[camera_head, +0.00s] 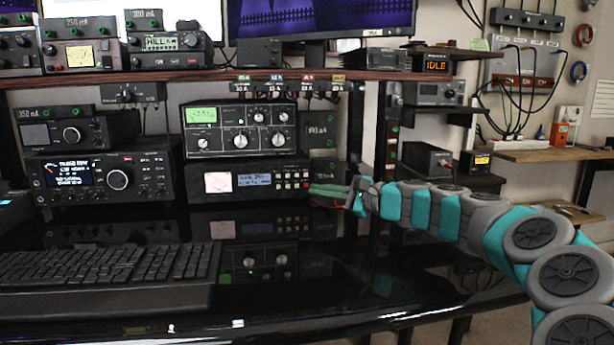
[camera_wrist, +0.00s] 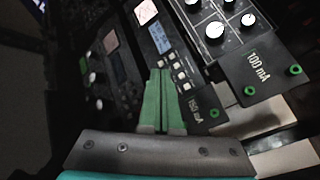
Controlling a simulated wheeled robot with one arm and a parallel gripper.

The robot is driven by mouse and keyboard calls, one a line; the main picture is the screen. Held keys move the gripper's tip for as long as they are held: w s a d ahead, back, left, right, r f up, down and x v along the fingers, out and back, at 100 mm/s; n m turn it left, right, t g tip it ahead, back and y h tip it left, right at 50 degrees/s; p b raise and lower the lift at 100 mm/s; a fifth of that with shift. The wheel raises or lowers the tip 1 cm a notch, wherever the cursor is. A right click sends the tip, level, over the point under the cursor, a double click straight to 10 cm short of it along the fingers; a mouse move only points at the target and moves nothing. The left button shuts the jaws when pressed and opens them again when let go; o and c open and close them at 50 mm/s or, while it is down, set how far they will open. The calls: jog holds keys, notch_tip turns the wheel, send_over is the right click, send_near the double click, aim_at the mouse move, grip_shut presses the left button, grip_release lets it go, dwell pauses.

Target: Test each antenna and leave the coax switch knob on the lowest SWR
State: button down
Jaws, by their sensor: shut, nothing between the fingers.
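My gripper (camera_head: 318,190) is shut and empty, its green fingers pointing left at the right end of a black unit (camera_head: 218,196) with a pale meter, a blue display and small push buttons (camera_head: 291,181). In the wrist view the green fingers (camera_wrist: 160,72) lie together beside those buttons (camera_wrist: 180,76); I cannot tell whether they touch. Above that unit stands a tuner (camera_head: 270,144) with a lit green screen (camera_head: 202,115) and several white-faced knobs (camera_head: 240,140). A small black box (camera_head: 126,93) hangs under the shelf. I cannot tell which knob is the coax switch knob, nor read the SWR.
A radio (camera_head: 117,180) with a large dial stands at left, and a keyboard (camera_head: 110,268) lies on the glossy black desk (camera_head: 350,300). A shelf (camera_head: 150,76) runs above the tuner. An orange IDLE display (camera_head: 437,65) is at right. The desk right of the keyboard is clear.

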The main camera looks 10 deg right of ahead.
jog(key=w+p, duration=0.1)
jog(key=w, duration=0.5)
jog(key=shift+w+r+p, duration=0.15)
jog(key=shift+w+p, duration=0.05)
jog(key=shift+p, duration=0.15)
jog(key=shift+w+p, duration=0.35)
jog(key=shift+w, duration=0.5)
jog(key=shift+w, duration=0.1)
dwell(1.0)
jog(key=shift+w+p, duration=0.3)
jog(key=shift+p, duration=0.15)
jog(key=shift+w, duration=0.35)
dwell(0.5)
jog(key=shift+s, duration=0.8)
jog(key=shift+s+b, duration=0.4)
jog(key=shift+s, duration=2.1)
